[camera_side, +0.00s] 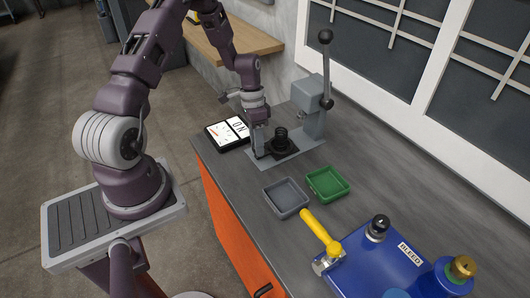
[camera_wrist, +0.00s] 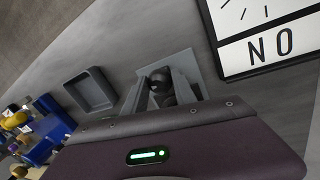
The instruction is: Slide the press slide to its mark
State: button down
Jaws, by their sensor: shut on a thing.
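The press (camera_side: 313,118) is a grey stand with a long lever, at the back of the bench. The press slide (camera_side: 281,146) is a black block with a round knob, on the press's grey base plate (camera_side: 291,156). My gripper (camera_side: 262,150) is down at the slide's left side. In the wrist view, my gripper (camera_wrist: 161,78) is shut on the dark slide (camera_wrist: 161,84), which shows between the two grey fingers. The fingers and the gripper body hide part of the slide. I cannot make out the mark in either view.
A grey tray (camera_side: 286,198) and a green tray (camera_side: 327,184) stand in front. A yellow-handled hammer (camera_side: 319,232) and a blue box labelled "BLEED" (camera_side: 380,262) are nearer. The bench right of the press is clear.

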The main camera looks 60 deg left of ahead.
jog(key=shift+w, duration=3.7)
jog(key=c, duration=0.9)
grip_release()
jog(key=shift+r, duration=0.2)
jog(key=v, duration=0.6)
jog(key=shift+a, duration=0.1)
jog(key=r, duration=0.2)
jog(key=d+r, duration=0.1)
jog(key=shift+d+r, duration=0.1)
jog(key=shift+r, duration=0.3)
notch_tip(320, 180, up, 11)
jog(key=t+y, duration=0.1)
jog(key=y, duration=0.1)
send_over(277, 132)
jog(key=s+d, duration=0.2)
jog(key=d, duration=0.4)
jog(key=s+d+r+n+t+y, duration=0.1)
jog(key=s+d+r+t, duration=0.2)
jog(key=s+d+r, duration=0.75)
jog(key=s, duration=0.4)
jog(key=s+d+n+t, duration=0.1)
jog(key=s, duration=0.4)
jog(key=s+d+t, duration=0.1)
jog(key=s, duration=0.4)
jog(key=shift+s+n, duration=0.2)
jog(key=shift+n, duration=0.1)
